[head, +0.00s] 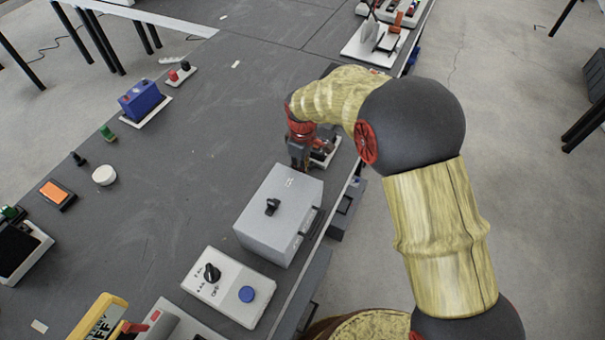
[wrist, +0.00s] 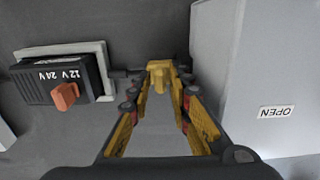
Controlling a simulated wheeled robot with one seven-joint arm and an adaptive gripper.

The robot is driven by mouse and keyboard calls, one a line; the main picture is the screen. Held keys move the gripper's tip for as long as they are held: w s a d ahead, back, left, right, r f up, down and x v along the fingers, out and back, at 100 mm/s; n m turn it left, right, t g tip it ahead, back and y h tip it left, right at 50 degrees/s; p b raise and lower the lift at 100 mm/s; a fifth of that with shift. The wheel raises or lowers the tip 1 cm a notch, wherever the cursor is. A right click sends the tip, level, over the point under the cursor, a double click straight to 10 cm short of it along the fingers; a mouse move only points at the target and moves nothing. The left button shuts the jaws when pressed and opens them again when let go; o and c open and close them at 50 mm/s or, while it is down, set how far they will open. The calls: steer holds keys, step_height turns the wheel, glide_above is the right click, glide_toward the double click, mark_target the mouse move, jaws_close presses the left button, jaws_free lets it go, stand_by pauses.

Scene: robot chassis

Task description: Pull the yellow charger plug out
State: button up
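The yellow charger plug (wrist: 160,74) shows in the wrist view, just ahead of my fingertips and roughly midway between them. My gripper (wrist: 160,92) has its two fingers spread apart, one on each side of the plug, with grey surface visible between them. I see no clear contact between fingers and plug. In the head view my gripper (head: 299,160) points down at the table beyond the grey box, and the plug is hidden there by my wrist and fingers.
A black 12 V/24 V switch (wrist: 62,80) with an orange knob is left of my fingers. A grey box (head: 280,214), marked OPEN in the wrist view (wrist: 255,70), stands close on the right there. A white dial panel (head: 228,287) is nearer. The table's middle is mostly clear.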

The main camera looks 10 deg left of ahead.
steer(key=shift+f, duration=0.55)
steer(key=shift+c, duration=0.5)
steer(key=c, duration=0.4)
jaws_close()
